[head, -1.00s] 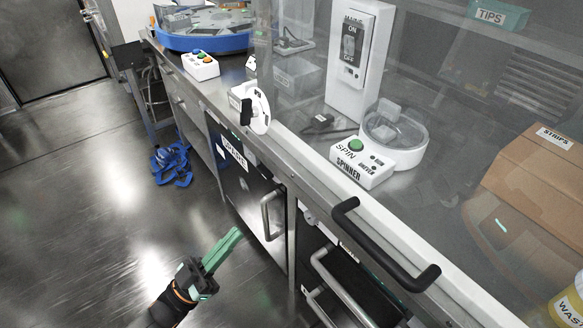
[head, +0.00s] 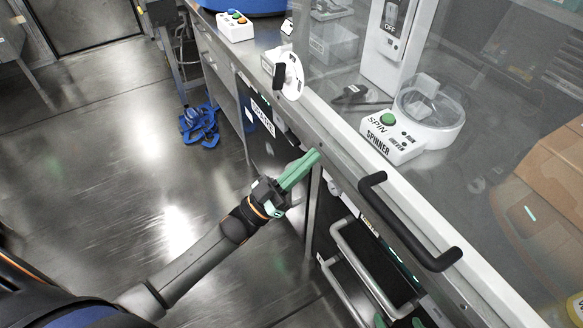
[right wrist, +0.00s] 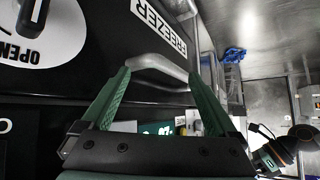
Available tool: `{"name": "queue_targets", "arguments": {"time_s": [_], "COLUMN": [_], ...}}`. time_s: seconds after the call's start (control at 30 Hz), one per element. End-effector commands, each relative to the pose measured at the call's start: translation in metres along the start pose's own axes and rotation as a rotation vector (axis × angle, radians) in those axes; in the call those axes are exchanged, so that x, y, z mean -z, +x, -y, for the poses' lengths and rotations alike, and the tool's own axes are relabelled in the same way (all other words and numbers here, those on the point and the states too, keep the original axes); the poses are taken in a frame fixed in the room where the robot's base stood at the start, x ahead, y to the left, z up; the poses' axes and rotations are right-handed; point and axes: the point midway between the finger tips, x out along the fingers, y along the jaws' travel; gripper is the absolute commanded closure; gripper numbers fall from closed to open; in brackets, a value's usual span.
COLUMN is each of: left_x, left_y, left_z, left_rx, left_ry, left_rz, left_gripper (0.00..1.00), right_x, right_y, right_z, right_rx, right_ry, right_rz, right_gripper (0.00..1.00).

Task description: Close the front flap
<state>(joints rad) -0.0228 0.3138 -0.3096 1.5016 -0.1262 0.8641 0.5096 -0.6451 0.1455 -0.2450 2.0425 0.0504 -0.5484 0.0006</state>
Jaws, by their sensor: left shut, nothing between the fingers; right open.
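The clear front panel with a long black bar handle (head: 405,222) slopes over the bench in the head view; I take it to be the front flap. A white strip (head: 480,278) runs along its lower edge. My left gripper (head: 315,156) has its green fingers shut and empty, close to the bench's front edge, left of the black handle. Whether it touches the edge I cannot tell. My right gripper (right wrist: 158,76) is open in the right wrist view, its green fingers at either side of a silver handle (right wrist: 156,66) below a FREEZER label.
Behind the clear panel stand a white spinner (head: 395,138) and a cardboard box (head: 552,185). A white round dial (head: 290,75) sits at the bench edge. Silver drawer handles (head: 345,240) stick out below. The floor at left is mostly clear, with blue straps (head: 198,124).

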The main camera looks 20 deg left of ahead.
Motion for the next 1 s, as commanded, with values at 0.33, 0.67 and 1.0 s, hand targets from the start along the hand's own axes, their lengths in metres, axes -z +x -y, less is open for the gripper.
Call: {"name": "queue_targets", "arguments": {"time_s": [0.33, 0.67, 1.0], "left_x": [-0.003, -0.032, -0.036], "left_y": [0.003, 0.027, 0.035], "left_z": [0.000, 0.000, 0.000], "left_rx": [0.001, 0.001, 0.000], "left_ry": [-0.001, 0.000, 0.000], "left_rz": [0.001, -0.003, 0.001], "left_gripper": [1.00, 1.00, 1.00], "right_x": [0.001, -0.013, -0.018], "right_y": [-0.001, 0.011, 0.008], "right_z": [0.000, -0.004, -0.008], "right_rx": [-0.001, -0.005, -0.013], "right_ry": [0.000, -0.001, 0.000], "right_rz": [-0.001, -0.007, 0.006], "right_gripper": [0.06, 0.06, 0.06]}}
